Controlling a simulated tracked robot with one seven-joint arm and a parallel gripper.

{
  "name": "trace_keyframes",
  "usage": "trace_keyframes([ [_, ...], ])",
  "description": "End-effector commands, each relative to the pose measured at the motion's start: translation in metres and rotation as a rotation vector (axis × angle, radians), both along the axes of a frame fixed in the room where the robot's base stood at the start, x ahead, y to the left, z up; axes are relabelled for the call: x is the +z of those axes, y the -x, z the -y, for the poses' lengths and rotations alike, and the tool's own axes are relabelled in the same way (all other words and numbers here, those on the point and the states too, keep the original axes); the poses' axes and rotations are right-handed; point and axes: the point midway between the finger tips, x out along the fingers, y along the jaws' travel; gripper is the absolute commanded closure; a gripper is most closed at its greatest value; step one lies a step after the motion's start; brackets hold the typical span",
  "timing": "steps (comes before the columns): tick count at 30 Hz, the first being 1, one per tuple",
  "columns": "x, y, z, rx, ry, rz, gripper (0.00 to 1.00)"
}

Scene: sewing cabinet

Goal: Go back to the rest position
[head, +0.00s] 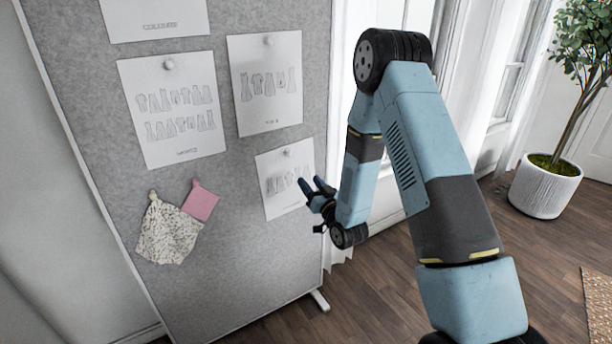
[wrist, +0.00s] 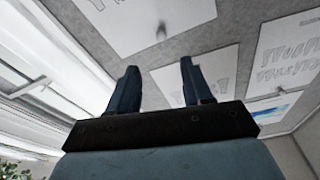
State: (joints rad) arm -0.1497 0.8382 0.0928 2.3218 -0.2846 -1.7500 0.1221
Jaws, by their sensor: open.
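My gripper (head: 316,188) is raised in front of the grey pinboard (head: 235,180), close to the lowest pinned sheet (head: 272,180) in the head view. I cannot tell the exact gap between them. In the wrist view my gripper (wrist: 158,82) has its two fingers spread apart, with nothing between them. Behind the fingers, the wrist view shows the pinboard's grey surface with pinned sheets, including a white sheet (wrist: 218,62). My arm is bent, with its elbow high on the right side of the head view.
A patterned cloth (head: 168,232) and a pink square (head: 200,202) hang on the board at lower left. More clothing-sketch sheets (head: 172,110) are pinned above. A potted plant (head: 544,188) stands at right by the window. The wooden floor (head: 480,225) between is clear. A woven rug (head: 600,300) lies at lower right.

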Motion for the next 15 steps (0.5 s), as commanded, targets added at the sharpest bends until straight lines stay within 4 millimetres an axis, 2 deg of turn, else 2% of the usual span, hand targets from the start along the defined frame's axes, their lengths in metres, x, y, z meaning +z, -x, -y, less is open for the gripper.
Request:
trace_keyframes([
  [5,0.012,-0.003,0.004,-0.009,0.029,-0.015,0.5],
  [15,0.072,-0.02,0.028,-0.071,0.186,-0.146,0.5],
])
